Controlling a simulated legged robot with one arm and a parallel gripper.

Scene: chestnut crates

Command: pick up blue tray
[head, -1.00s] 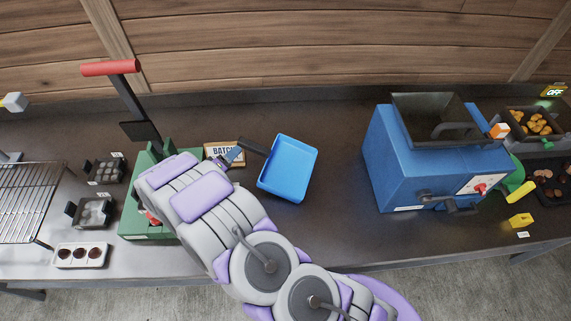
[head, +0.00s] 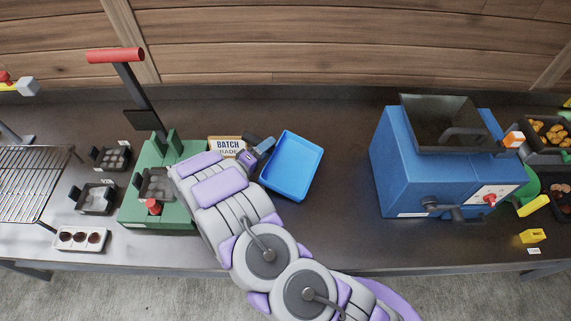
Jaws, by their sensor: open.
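The blue tray (head: 293,166) lies on the dark table right of centre, tilted a little in the picture, and looks empty. The gripper is open. I cannot tell whether a finger touches the rim. My arm comes up from the bottom and hides part of the table left of the tray.
A green press (head: 160,215) with a red-handled lever (head: 115,55) stands left of my arm. A blue machine (head: 400,180) stands at the right. The table between tray and machine is clear.

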